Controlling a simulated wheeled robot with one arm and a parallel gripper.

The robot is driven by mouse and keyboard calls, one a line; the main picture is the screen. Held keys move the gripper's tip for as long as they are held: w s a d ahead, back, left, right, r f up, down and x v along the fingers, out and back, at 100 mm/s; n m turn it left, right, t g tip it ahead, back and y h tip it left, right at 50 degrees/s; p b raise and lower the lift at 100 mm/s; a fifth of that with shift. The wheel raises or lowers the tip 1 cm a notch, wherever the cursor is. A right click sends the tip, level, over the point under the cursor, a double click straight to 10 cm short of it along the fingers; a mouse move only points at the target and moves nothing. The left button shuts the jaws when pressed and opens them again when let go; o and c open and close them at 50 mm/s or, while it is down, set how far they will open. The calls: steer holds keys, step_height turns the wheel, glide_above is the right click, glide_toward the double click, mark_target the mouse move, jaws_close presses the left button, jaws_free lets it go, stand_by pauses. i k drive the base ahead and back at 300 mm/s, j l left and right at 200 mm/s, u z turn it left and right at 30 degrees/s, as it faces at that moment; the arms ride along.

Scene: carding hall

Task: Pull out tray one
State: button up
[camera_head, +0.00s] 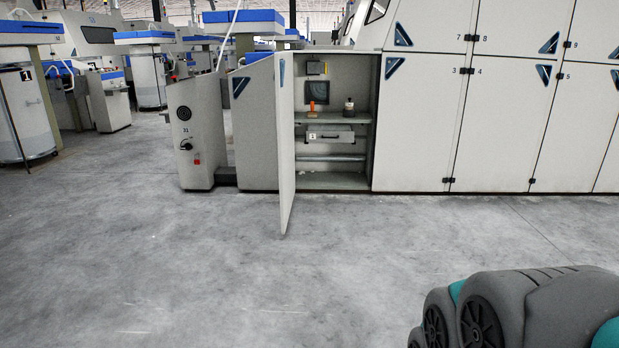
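Tray one (338,137) is a pale grey drawer with a dark handle and a small label "1" at its left. It sits under a shelf (328,118) inside an open cabinet in the machine, at the upper middle of the picture. It looks pushed in; its exact depth is hard to tell from here. The cabinet door (287,130) stands swung out toward me on the left side of the opening.
An orange object (312,107) and a small bottle-like item (349,107) stand on the shelf above the tray. A control post (196,133) stands left of the door. Closed panels (420,120) continue to the right. The grey floor (210,260) in front is clear.

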mark_target(315, 133)
steer(key=i, duration=3.1)
steer(key=i+j+z, duration=0.1)
steer(key=i, duration=1.45)
